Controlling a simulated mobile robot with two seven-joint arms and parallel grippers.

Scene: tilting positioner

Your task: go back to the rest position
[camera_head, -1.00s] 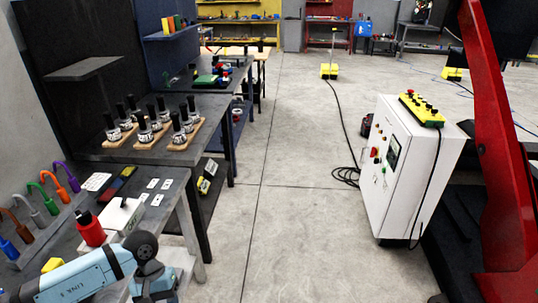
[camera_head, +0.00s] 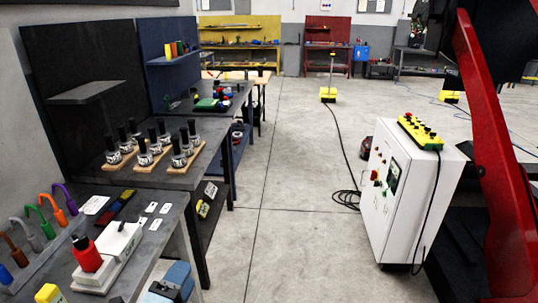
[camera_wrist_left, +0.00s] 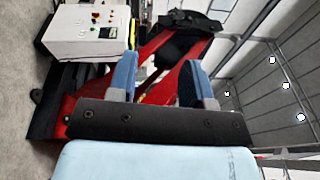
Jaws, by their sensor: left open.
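My left gripper (camera_wrist_left: 162,76) shows in the left wrist view, with its two blue-and-grey fingers standing apart and nothing between them. Beyond the fingers are the red positioner frame and the white control cabinet, away from the fingers. In the head view only a small light-blue and black piece of my left arm shows at the bottom edge, beside the near workbench (camera_head: 172,218). The fingers cannot be made out there. My right gripper is in neither view.
The white control cabinet (camera_head: 400,200) stands on the floor at right, with a yellow button pendant (camera_head: 420,133) on top. The red positioner (camera_head: 495,150) is beside it. A cable (camera_head: 345,145) crosses the floor. The middle aisle (camera_head: 290,180) is clear.

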